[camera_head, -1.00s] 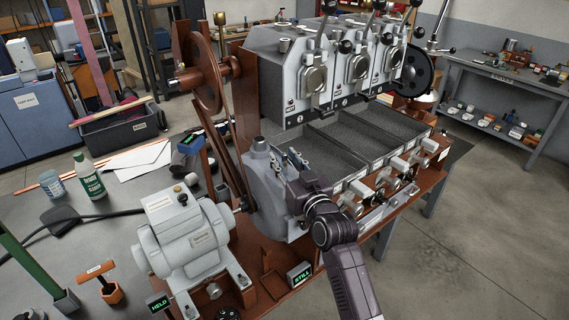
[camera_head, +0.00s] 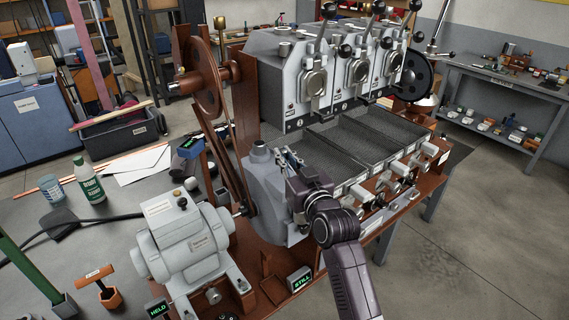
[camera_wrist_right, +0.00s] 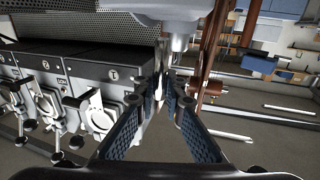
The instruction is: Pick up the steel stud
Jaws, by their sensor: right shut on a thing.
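In the head view my right gripper (camera_head: 290,160) is low beside the grey rounded housing (camera_head: 265,190) at the left end of the roaster. In the right wrist view its two blue-grey ribbed fingers (camera_wrist_right: 170,85) converge below a light grey nose of the housing (camera_wrist_right: 178,42). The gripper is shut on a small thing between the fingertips. That thing, at the steel stud's likely place, is almost wholly hidden by the fingers, so its shape does not show. Whether it still touches the housing cannot be told. My left gripper is in neither view.
The roaster's dark trays (camera_head: 370,140) and front handles (camera_head: 380,182) lie close to the right of my gripper. A belt wheel (camera_head: 200,80) and a grey motor (camera_head: 185,240) stand to the left. Open floor (camera_head: 480,240) lies at the right.

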